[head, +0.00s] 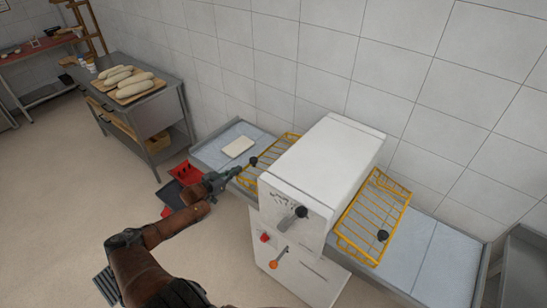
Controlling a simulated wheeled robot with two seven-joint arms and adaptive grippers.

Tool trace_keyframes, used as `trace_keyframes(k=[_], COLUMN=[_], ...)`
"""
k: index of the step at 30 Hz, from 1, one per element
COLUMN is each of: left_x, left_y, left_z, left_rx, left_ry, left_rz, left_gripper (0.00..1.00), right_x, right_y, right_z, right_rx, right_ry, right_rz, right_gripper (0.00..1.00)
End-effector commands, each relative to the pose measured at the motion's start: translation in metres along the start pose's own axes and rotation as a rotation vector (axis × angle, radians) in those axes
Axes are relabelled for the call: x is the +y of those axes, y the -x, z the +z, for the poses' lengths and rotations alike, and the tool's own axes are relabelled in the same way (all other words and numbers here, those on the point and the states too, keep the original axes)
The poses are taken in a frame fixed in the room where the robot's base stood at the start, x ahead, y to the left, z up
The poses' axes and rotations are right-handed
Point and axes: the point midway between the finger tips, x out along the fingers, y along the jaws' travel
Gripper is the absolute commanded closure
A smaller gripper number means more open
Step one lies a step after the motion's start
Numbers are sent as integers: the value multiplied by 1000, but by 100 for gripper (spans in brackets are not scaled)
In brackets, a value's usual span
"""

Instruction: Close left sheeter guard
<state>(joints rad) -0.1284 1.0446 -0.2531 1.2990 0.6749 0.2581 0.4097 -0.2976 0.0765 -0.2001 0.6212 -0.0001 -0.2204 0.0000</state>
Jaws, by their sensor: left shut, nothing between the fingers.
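The dough sheeter (322,167) is a white machine with a conveyor bed on each side. Its left guard (272,157) is a yellow wire grid with a black knob, sloping over the left bed beside the white body. The right guard (372,215) is a similar yellow grid with a black knob over the right bed. My left gripper (236,173) is shut and empty, at the front edge of the left bed, close to the left guard's near end. I cannot tell whether it touches the guard. My right gripper is not in view.
A pale flat dough piece (238,147) lies on the left bed. A steel table (159,104) with several loaves on a board stands at the back left. Red and dark crates (182,174) sit by the bed's left end. The floor at left is clear.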

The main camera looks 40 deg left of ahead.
Motion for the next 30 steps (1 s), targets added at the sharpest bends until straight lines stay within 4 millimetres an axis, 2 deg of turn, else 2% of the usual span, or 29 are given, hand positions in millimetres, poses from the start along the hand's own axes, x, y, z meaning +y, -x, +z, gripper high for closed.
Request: trace_keyframes(k=[20,23,30], left_x=[1,0,-7], left_y=[-1,1,10], left_z=[8,1,-43], left_rx=[-7,-6,2], left_ry=[0,-1,-5], left_rz=[0,1,4], left_gripper=[100,100,100], right_x=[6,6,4], right_y=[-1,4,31], right_z=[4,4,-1], right_rx=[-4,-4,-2], right_ry=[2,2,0], right_rz=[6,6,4], right_gripper=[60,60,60])
